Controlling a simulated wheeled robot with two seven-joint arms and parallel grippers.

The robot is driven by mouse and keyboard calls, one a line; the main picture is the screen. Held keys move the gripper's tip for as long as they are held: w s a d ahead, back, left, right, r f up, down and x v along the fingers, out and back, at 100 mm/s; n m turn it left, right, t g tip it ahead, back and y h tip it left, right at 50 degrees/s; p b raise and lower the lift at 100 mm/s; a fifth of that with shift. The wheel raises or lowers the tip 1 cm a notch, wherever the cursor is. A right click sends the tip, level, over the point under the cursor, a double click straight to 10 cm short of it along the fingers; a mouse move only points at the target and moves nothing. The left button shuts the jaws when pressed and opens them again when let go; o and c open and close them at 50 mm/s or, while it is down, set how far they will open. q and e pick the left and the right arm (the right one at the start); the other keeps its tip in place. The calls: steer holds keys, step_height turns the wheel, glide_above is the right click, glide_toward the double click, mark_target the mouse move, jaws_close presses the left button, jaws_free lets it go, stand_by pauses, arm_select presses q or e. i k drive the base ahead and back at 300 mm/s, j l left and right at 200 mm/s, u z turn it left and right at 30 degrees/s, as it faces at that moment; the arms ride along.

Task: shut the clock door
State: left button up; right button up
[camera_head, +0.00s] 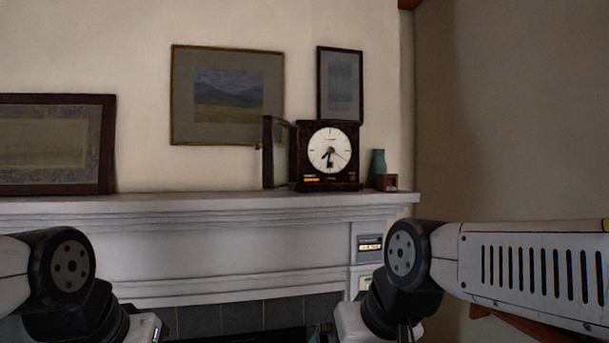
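A dark brown clock (312,182) with a round white face (332,152) stands on the mantel, right of its middle. Its dark-framed door (268,153) hangs open at the clock's left side and is seen nearly edge-on, reaching out from the clock. My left arm comes in at the lower left and my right arm at the lower right. Both are well below the clock and apart from it. Neither gripper's fingertips show; they are beyond the lower edge of the picture.
The clock stands on a white mantel (180,206) above a dark tiled fireplace (240,318). A teal vase (377,165) and a small brown box (387,182) stand just right of the clock. Framed pictures (227,97) hang behind. The mantel left of the door is clear up to a leaning frame (107,145).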

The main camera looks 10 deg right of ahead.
mark_target(268, 121)
steer(key=i+j, duration=0.25)
steer(key=j, duration=0.2)
steer(key=i+j, duration=0.3)
steer(key=j, duration=0.15)
steer(key=i+j+z, duration=0.15)
steer(key=j+z, duration=0.2)
steer(key=i+j+z, duration=0.1)
steer(key=z, duration=0.3)
steer(key=j+z, duration=0.45)
steer(key=z, duration=0.15)
